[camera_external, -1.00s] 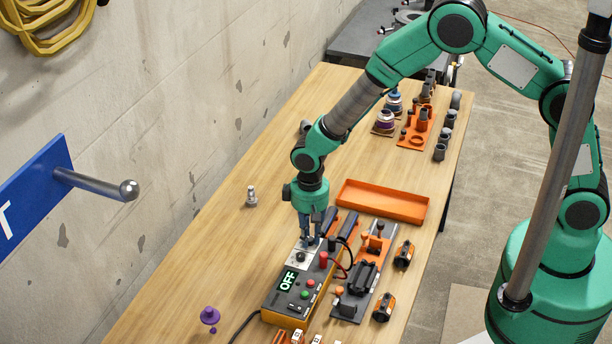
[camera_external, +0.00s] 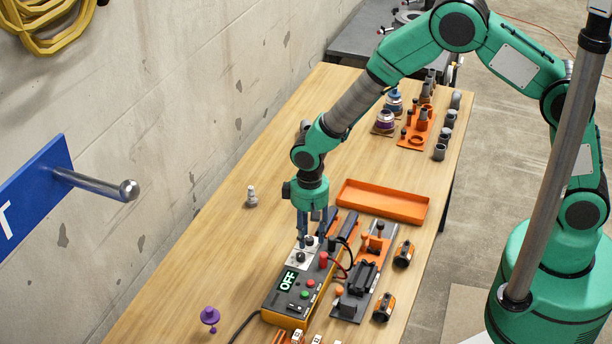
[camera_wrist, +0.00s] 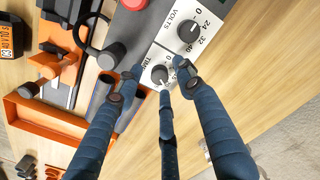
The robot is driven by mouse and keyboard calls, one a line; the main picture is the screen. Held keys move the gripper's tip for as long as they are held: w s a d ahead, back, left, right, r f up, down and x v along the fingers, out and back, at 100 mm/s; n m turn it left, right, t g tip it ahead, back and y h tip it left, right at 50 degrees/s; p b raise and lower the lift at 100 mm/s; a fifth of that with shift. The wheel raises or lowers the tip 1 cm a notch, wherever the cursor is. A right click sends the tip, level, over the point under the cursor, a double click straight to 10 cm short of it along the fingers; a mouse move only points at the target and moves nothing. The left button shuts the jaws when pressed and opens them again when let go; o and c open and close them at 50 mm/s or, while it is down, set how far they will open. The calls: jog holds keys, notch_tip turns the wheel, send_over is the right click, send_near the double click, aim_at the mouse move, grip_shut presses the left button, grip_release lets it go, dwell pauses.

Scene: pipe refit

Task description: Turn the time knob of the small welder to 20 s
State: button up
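The small welder (camera_external: 296,307) is a yellow-edged box with a dark top on the bench; its display (camera_external: 288,281) reads OFF. Its white dial panel carries the volts knob (camera_wrist: 189,30) and the dark time knob (camera_wrist: 159,75) by the lettering TIME. The time scale is partly hidden by my fingers, and I cannot read the knob's setting. My gripper (camera_wrist: 160,78) points down over the time knob, its fingers spread around it with gaps visible. It also shows in the external view (camera_external: 312,236). It is open and holds nothing.
An orange tray (camera_external: 383,190) and a clamp fixture (camera_external: 365,278) stand to the right. A purple part (camera_external: 210,315) lies left; the bench there is mostly clear.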

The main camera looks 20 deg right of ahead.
aim_at(310, 237)
notch_tip(310, 237, up, 11)
jog(key=shift+r, duration=0.2)
dwell(0.4)
dwell(0.5)
jog(key=w+d+r+m+t+y+b, duration=0.1)
jog(key=w+d+r+m+t, duration=0.15)
jog(key=d+r, duration=2.35)
jog(key=s+d+r+m+t, duration=0.1)
jog(key=s+d+r, duration=0.1)
jog(key=s+d, duration=0.7)
jog(key=s+d+r+m+t+h+b, duration=0.1)
jog(key=s+d+r+m+t, duration=0.1)
jog(key=s+d, duration=0.7)
jog(key=d+r, duration=0.1)
jog(key=d, duration=0.4)
jog(key=shift+s+d+r, duration=0.15)
jog(key=shift+d+r, duration=0.05)
jog(key=shift+d, duration=0.15)
